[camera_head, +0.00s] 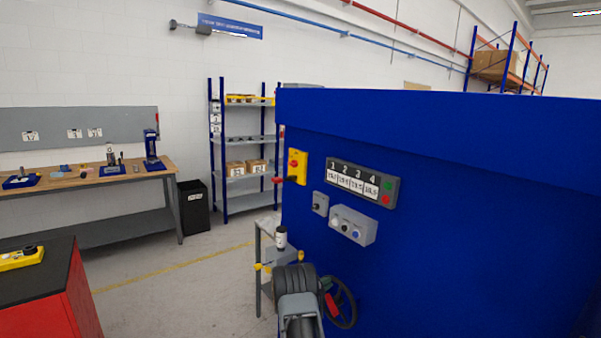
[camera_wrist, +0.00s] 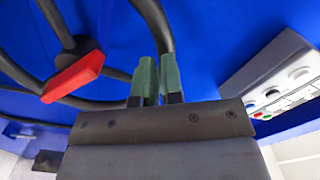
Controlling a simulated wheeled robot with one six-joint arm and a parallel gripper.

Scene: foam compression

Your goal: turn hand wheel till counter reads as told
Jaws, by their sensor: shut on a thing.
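The black hand wheel (camera_head: 346,305) stands on the side of the blue machine, partly hidden behind my arm in the head view. In the wrist view its rim (camera_wrist: 151,18), spokes and a red piece (camera_wrist: 73,76) show close up. My gripper (camera_wrist: 157,78) has green-tipped fingers closed on the wheel rim. A dark panel (camera_head: 362,182) headed 1 2 3 4 carries a row of white figures too small to read surely. I cannot tell any other counter near the wheel.
The blue machine (camera_head: 450,240) fills the right side. A grey button box (camera_head: 352,224) sits above the wheel and a red-handled yellow switch (camera_head: 297,166) is further left. A small grey stand (camera_head: 263,240) is beside my arm. Open floor lies left, before the workbench (camera_head: 95,187).

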